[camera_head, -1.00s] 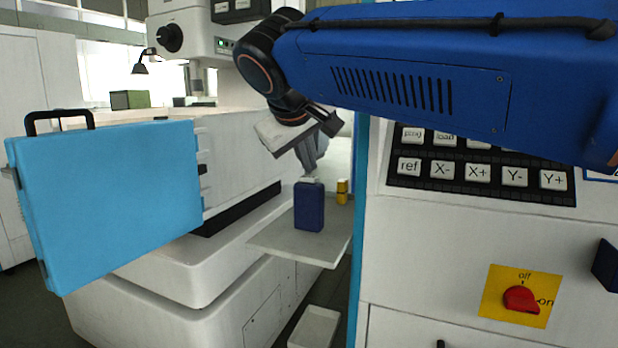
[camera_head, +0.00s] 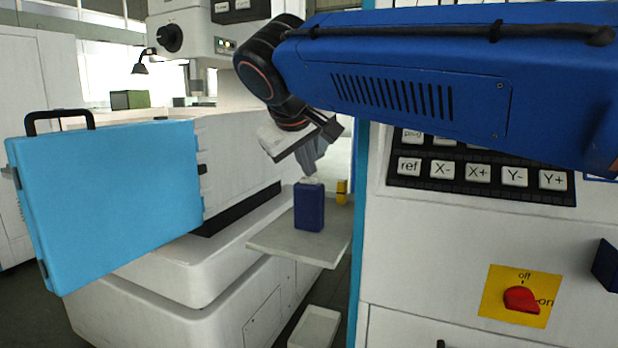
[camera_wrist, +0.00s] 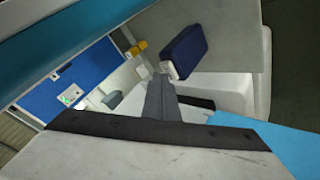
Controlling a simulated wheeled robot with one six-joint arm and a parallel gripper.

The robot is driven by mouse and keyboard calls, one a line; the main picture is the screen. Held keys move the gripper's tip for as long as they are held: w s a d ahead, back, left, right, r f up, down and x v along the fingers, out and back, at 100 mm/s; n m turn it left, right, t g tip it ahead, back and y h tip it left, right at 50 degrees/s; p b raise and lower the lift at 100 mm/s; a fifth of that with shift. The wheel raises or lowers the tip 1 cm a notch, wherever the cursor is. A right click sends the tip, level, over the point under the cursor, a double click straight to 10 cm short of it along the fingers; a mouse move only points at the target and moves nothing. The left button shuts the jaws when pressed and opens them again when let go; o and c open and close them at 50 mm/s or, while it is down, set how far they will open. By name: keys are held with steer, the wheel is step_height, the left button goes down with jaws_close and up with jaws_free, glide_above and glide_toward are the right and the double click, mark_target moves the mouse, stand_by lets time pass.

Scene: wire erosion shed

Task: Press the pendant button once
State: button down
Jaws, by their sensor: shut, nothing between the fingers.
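A dark blue upright box (camera_head: 309,208), which looks like the pendant, stands on a grey shelf (camera_head: 275,240) in the head view. Its small white top piece (camera_head: 307,181) looks like the button. In the wrist view the blue box (camera_wrist: 184,52) and its white end (camera_wrist: 168,70) show just beyond my fingertips. My gripper (camera_head: 312,172) is shut and empty, pointing down right over the white top. In the wrist view my gripper (camera_wrist: 160,78) overlaps the edge of the white piece. I cannot tell whether they touch.
A small yellow item (camera_head: 341,191) stands behind the box on the right. A light blue case (camera_head: 110,205) is at left. A white control cabinet (camera_head: 430,270) with keys and a red switch (camera_head: 521,299) stands close on the right. A white tray (camera_head: 314,328) is below.

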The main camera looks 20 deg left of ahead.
steer(key=shift+r, duration=0.85)
steer(key=shift+r, duration=2.5)
